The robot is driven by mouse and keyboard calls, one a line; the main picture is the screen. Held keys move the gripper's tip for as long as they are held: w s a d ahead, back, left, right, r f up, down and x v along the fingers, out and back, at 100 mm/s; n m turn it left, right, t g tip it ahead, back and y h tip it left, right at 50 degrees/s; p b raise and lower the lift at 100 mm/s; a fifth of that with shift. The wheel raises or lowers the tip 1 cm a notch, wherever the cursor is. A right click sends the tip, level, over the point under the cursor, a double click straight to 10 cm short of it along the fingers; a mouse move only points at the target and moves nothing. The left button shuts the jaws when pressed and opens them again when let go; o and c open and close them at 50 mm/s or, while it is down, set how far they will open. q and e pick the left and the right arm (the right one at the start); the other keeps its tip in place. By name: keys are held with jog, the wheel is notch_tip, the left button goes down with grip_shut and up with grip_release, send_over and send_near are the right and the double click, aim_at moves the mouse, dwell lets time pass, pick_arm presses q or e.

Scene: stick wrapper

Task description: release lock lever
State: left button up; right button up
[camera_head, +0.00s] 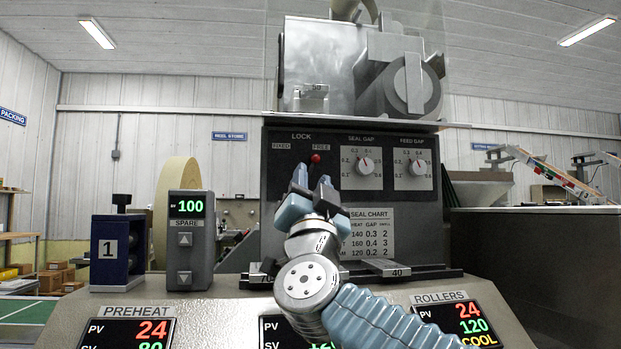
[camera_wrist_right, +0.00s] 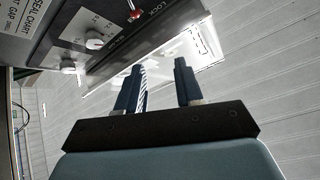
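The lock lever (camera_head: 315,158) has a red knob and sits under the LOCK label on the dark machine panel. In the head view the knob stands below and near the FREE mark, right of the FIXED mark; most of the stem is hidden by my gripper. My right gripper (camera_head: 312,180) is in front of the panel, its fingertips just below the knob. In the right wrist view the two fingers (camera_wrist_right: 158,80) are spread apart with nothing between them. The red lever knob (camera_wrist_right: 134,14) shows there beyond the left finger, apart from it. My left gripper is not in view.
Right of the lever are the SEAL GAP dial (camera_head: 365,166) and FEED GAP dial (camera_head: 417,168). The seal chart (camera_head: 371,232) is below. A grey SPARE controller (camera_head: 186,250) and blue block marked 1 (camera_head: 108,262) stand on the left of the console. Display screens (camera_head: 460,322) line its front.

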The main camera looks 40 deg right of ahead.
jog(key=p, duration=0.2)
send_near(311, 171)
jog(key=x, duration=0.5)
jog(key=p+x, duration=0.1)
jog(key=x, duration=0.1)
jog(key=shift+w+d+r+p, duration=0.1)
jog(key=shift+r+p, duration=0.25)
jog(key=shift+w+d+r, duration=0.3)
jog(key=shift+w+d, duration=0.1)
jog(key=shift+w, duration=0.1)
jog(key=shift+c, duration=0.5)
grip_shut()
